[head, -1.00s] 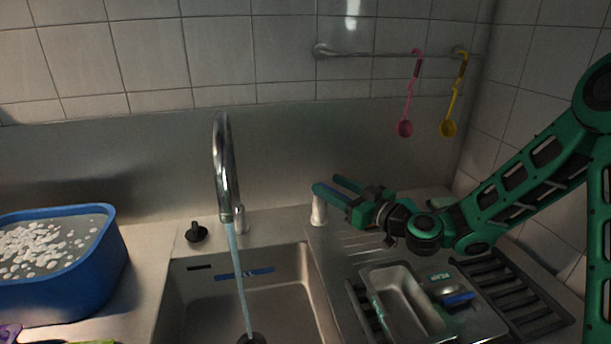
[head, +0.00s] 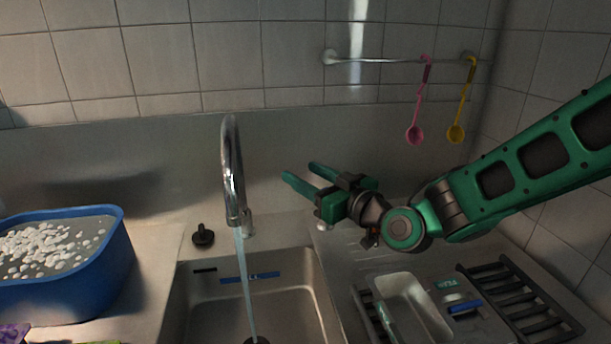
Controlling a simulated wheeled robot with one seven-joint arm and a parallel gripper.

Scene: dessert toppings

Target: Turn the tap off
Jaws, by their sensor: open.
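The chrome tap (head: 233,175) stands behind the sink with its curved spout over the basin. A stream of water (head: 246,285) runs from its mouth down into the sink (head: 290,300). A small metal post (head: 248,222) stands just right of the spout, perhaps the tap's handle; I cannot tell. My gripper (head: 298,174) is to the right of the tap, in the air above the counter's back edge. Its two green fingers point left toward the tap. They are open, apart from each other, with nothing between them and not touching the tap.
A blue tub (head: 75,270) with white bits in it stands on the left counter. A black plug (head: 203,236) is left of the tap. A metal tray (head: 412,305) and a dark rack (head: 520,300) are at right. Pink (head: 415,130) and yellow (head: 457,130) spoons hang from a rail.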

